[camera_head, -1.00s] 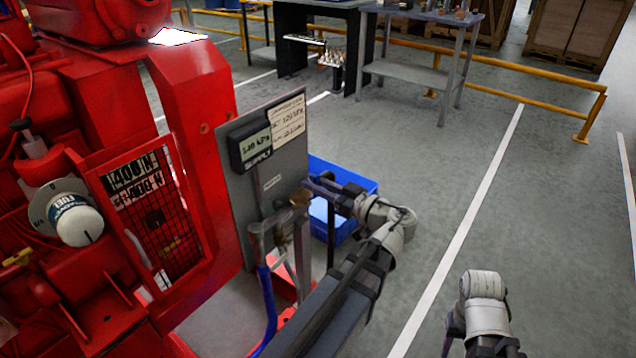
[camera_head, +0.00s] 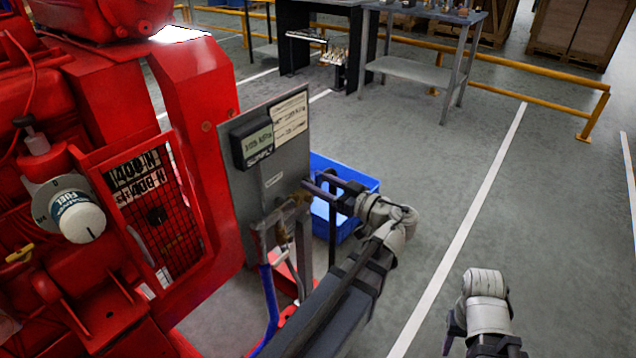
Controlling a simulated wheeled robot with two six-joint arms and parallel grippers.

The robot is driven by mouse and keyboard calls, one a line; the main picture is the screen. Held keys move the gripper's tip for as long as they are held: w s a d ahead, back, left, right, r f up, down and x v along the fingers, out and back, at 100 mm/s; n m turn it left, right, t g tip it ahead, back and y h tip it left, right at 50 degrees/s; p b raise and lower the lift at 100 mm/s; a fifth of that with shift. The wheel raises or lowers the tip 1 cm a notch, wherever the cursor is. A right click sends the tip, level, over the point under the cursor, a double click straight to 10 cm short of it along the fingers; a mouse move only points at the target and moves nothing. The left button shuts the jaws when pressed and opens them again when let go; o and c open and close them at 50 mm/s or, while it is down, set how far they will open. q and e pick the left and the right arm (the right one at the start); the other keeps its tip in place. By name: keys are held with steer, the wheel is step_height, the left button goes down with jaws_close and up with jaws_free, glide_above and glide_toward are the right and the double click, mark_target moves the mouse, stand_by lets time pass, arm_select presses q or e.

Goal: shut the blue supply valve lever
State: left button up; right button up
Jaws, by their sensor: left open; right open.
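A grey panel (camera_head: 243,192) beside the red machine carries a dark supply gauge box (camera_head: 252,143). A blue hose-like piece (camera_head: 268,295) runs down from the pipe. I cannot clearly make out the blue lever; part of the valve is hidden by my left gripper. My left gripper (camera_head: 314,186) is open, with its fingers just right of the brass valve, in front of the panel; contact cannot be told. My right gripper (camera_head: 452,338) is open and empty over the floor at the bottom right.
The red machine (camera_head: 190,90) fills the left side, with a white fuel filter (camera_head: 78,217). A blue crate (camera_head: 342,172) stands on the floor behind my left gripper. A workbench (camera_head: 422,70) and yellow rails (camera_head: 540,100) are at the back. The floor at right is clear.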

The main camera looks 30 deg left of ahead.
arm_select(q)
steer(key=d, duration=0.7)
steer(key=shift+s+d, duration=0.3)
steer(key=shift+d, duration=0.1)
